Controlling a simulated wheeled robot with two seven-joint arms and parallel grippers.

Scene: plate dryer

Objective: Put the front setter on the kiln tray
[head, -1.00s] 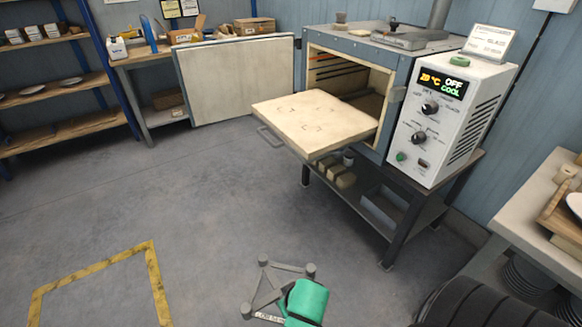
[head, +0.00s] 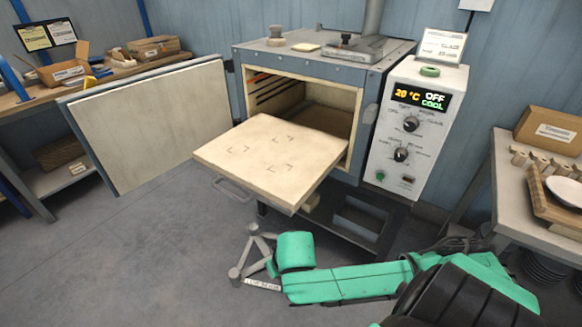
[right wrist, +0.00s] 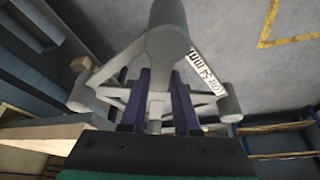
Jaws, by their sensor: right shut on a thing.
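The setter, a grey triangular frame with round posts and a white label (head: 262,285), is held by my right gripper (head: 272,268), below and in front of the kiln tray. The right wrist view shows the gripper's two purple fingers (right wrist: 158,105) shut on the setter's frame (right wrist: 165,40). The kiln tray (head: 225,152) is a pale slab pulled out of the open kiln, with dark corner marks on its bare top and a handle at its front. The setter is apart from the tray. My left gripper is out of view.
The kiln door (head: 150,125) stands open at left. The control box (head: 415,135) reads 20 °C, OFF, COOL. A side table (head: 505,200) at right holds a cardboard box (head: 550,128), a wooden tray and a white dish. The floor at left (head: 130,260) is clear.

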